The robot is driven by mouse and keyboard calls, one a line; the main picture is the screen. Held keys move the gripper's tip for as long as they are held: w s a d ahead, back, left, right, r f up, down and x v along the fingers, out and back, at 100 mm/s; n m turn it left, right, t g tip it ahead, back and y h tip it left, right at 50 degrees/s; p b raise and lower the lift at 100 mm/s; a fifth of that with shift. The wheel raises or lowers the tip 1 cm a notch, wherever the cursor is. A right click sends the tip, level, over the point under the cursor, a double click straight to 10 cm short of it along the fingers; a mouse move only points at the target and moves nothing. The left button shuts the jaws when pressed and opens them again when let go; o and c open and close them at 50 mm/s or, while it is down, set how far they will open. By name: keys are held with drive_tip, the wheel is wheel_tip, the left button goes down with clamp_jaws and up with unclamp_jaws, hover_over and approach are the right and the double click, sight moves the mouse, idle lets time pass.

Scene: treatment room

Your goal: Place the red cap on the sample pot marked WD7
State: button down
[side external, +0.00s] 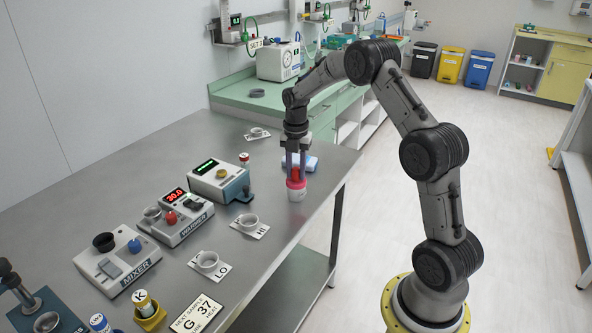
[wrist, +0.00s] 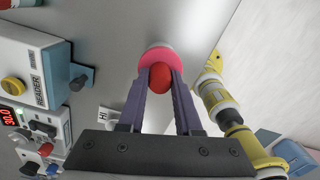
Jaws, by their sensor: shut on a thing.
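The red cap shows in the side view (side external: 296,184) as a pinkish-red disc with a red knob on top. In the wrist view the knob (wrist: 160,78) is between my fingertips, with the pink disc (wrist: 146,61) beyond it. My gripper (side external: 296,173) points straight down and is shut on the knob. A white sample pot (side external: 297,194) stands upright on the steel table directly under the cap, near the right edge. The cap appears to sit on its rim; I cannot tell whether it is fully seated. The pot's marking is too small to read.
A blue and white object (side external: 311,163) lies just behind my gripper. Small dishes stand on the HI (side external: 262,232) and LO (side external: 221,272) cards. The reader (side external: 214,180), warmer (side external: 190,225) and mixer (side external: 118,266) stand to the left. The table's edge is close on the pot's right.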

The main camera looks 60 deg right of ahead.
sight(296, 169)
drive_tip(key=c, duration=0.6)
unclamp_jaws()
drive_tip(key=shift+f, duration=0.1)
wheel_tip(296, 169, up, 12)
drive_tip(key=s+a+r+m+t, duration=0.1)
drive_tip(key=s+a+r+m, duration=0.3)
drive_tip(key=a+r, duration=0.25)
drive_tip(key=s+a+r+m+t, duration=0.2)
drive_tip(key=s+a+r+m, duration=0.1)
drive_tip(key=s+a+m, duration=0.45)
drive_tip(key=s+a+f+m+t, duration=0.1)
drive_tip(key=s+a+f+m, duration=0.1)
drive_tip(key=s+a+m, duration=0.2)
drive_tip(key=s+a+f+m+t, duration=0.1)
drive_tip(key=s+a+m, duration=0.4)
drive_tip(key=s, duration=0.6)
drive_tip(key=shift+s+f+t, duration=0.2)
drive_tip(key=shift+f+t, duration=0.1)
drive_tip(key=shift+f, duration=0.3)
drive_tip(key=shift+m, duration=0.25)
